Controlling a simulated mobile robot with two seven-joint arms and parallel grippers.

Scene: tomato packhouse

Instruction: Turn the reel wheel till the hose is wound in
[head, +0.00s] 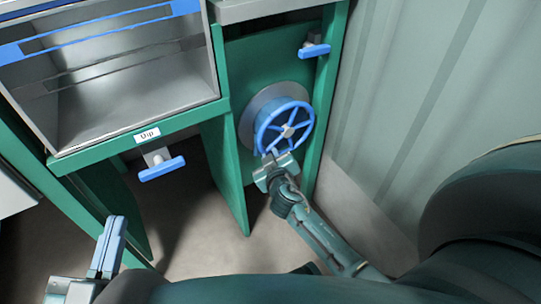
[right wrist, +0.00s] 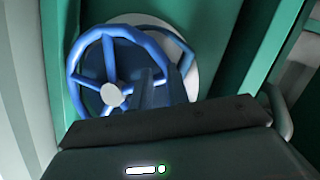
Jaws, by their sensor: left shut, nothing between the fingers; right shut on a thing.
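The blue spoked reel wheel (head: 287,131) with its pale hub is mounted on a green panel, in front of a grey disc (head: 258,100). My right gripper (head: 270,158) is shut on the wheel's rim at its lower left. In the right wrist view the wheel (right wrist: 112,95) fills the upper left, and the dark fingers (right wrist: 150,90) reach across its right side. Where the fingers meet the rim is partly hidden. My left gripper (head: 115,222) is shut and empty at the lower left, away from the wheel. I cannot make out any hose.
A metal basin (head: 125,85) in a green frame labelled "Dip" (head: 147,135) stands left of the wheel. One blue handle (head: 162,168) is below it, another (head: 314,50) above the wheel. A ribbed wall (head: 400,80) stands close on the right. Floor (head: 205,235) is clear between my arms.

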